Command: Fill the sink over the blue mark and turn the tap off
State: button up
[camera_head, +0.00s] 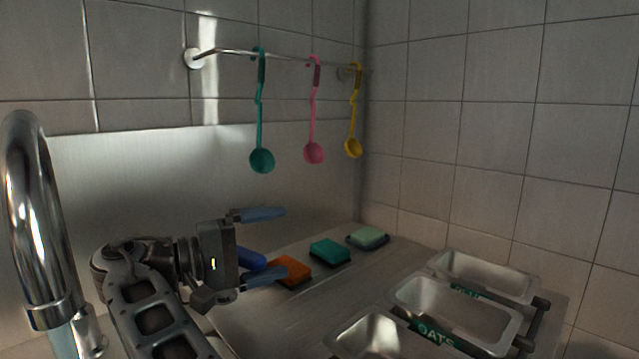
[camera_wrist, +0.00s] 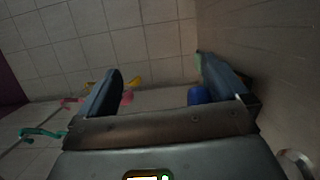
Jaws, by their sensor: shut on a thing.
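The chrome tap (camera_head: 35,200) arches at the left of the head view. A pale bluish streak (camera_head: 63,343) shows under its spout and looks like running water. The sink, its blue mark and the water level are out of view. My gripper (camera_head: 278,243) is right of the tap, its two blue-grey fingers well apart. A rounded blue piece (camera_head: 252,259) shows between them, nearer the lower finger. The same piece (camera_wrist: 198,95) sits by the right finger in the wrist view.
Orange (camera_head: 291,271), teal (camera_head: 328,251) and pale green (camera_head: 368,237) sponges lie on the counter. Metal trays (camera_head: 455,305) stand at the right, one labelled OATS. Green (camera_head: 261,160), pink (camera_head: 314,153) and yellow (camera_head: 353,148) ladles hang from a wall rail (camera_head: 232,51).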

jog(key=shift+m, duration=0.4)
jog(key=r+p, duration=0.1)
jog(key=d+r+p, duration=0.1)
jog(key=r, duration=0.1)
jog(key=d+r+p, duration=0.1)
jog(key=shift+r, duration=0.35)
jog(key=shift+s+d+r+p, duration=0.3)
jog(key=shift+d+p, duration=0.2)
jog(key=shift+p, duration=0.1)
jog(key=shift+s+d+r+p, duration=0.3)
jog(key=shift+d+p, duration=0.15)
jog(key=shift+p, duration=0.15)
jog(key=c, duration=0.5)
jog(key=shift+s+d+r+p, duration=0.15)
jog(key=shift+d+r+p, duration=0.1)
jog(key=shift+d+p, duration=0.7)
jog(key=shift+s+d+r+p, duration=0.2)
jog(key=shift+d+p, duration=0.35)
jog(key=shift+p, duration=0.8)
jog(key=shift+s+d+r+p, duration=0.1)
jog(key=shift+d+r+p, duration=0.2)
jog(key=shift+d+p, duration=0.65)
jog(key=shift+c, duration=0.2)
jog(key=shift+a, duration=0.2)
